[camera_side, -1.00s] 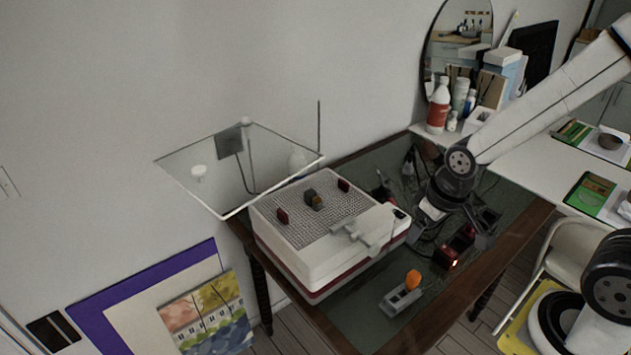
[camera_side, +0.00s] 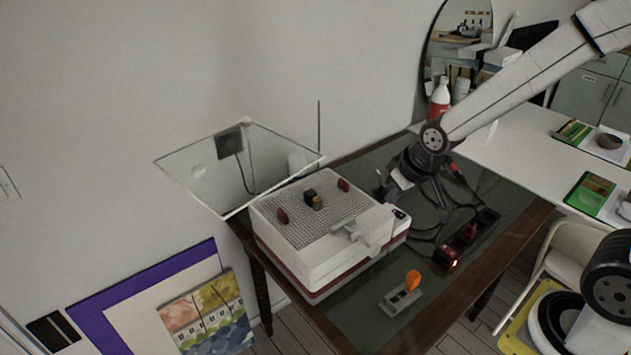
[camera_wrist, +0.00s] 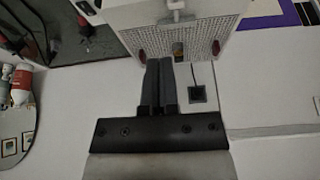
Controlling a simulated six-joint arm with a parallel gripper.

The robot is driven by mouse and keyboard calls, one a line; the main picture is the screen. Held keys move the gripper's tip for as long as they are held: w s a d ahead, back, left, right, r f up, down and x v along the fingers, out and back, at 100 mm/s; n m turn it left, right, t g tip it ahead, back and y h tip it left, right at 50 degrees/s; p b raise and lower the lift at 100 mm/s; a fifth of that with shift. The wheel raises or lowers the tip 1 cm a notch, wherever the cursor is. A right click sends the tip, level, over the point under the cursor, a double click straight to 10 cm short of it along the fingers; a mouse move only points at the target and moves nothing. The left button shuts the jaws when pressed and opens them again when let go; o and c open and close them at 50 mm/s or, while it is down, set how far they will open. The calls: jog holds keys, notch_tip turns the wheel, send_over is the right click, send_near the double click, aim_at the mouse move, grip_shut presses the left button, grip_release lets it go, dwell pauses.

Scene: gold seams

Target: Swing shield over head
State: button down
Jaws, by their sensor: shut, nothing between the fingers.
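The shield (camera_side: 289,151), a clear panel with a pale frame, extends out to the left of the white grinder (camera_side: 330,262) in the side view. The head, a small dark block (camera_side: 309,194) with an orange piece (camera_side: 318,203), stands on the grinder's grid top between two dark red pieces. In the wrist view the head (camera_wrist: 179,50) shows just beyond my gripper (camera_wrist: 160,62). My gripper's fingers are together and empty. In the side view it is above the table to the right of the grinder, apart from the shield; its fingertips are hard to make out there.
A red-lit box (camera_side: 452,257) with cables stands right of the grinder. A small grey stand with an orange knob (camera_side: 413,280) is near the table's front edge. A thin rod (camera_side: 319,130) rises behind the grinder. A wall lies behind.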

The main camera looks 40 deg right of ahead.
jog(key=w+r+t, duration=0.2)
jog(key=w+r, duration=0.1)
jog(key=w, duration=0.6)
jog(key=w+r+t, duration=0.3)
jog(key=w+r, duration=0.1)
jog(key=w, duration=0.4)
notch_tip(320, 180, up, 8)
jog(key=f+n+y, duration=0.1)
jog(key=n+y, duration=0.1)
send_over(271, 133)
jog(key=shift+r+t, duration=0.25)
jog(key=shift+t, duration=0.15)
jog(key=s+a+n, duration=0.1)
jog(key=a, duration=0.1)
jog(key=s+a+r+g+y, duration=0.1)
jog(key=a, duration=0.2)
jog(key=a+r+n, duration=0.1)
jog(key=a, duration=0.2)
jog(key=shift+s+a+n+y, duration=0.2)
jog(key=shift+s+n+y, duration=0.1)
jog(key=shift+s, duration=0.1)
jog(key=s+a+r+n+g+y, duration=0.1)
jog(key=s+a+r+n+g, duration=0.1)
jog(key=s+a, duration=0.3)
jog(key=a+n, duration=0.1)
jog(key=a, duration=0.3)
jog(key=shift+r+y, duration=0.2)
jog(key=shift+y, duration=0.1)
jog(key=shift+f, duration=0.1)
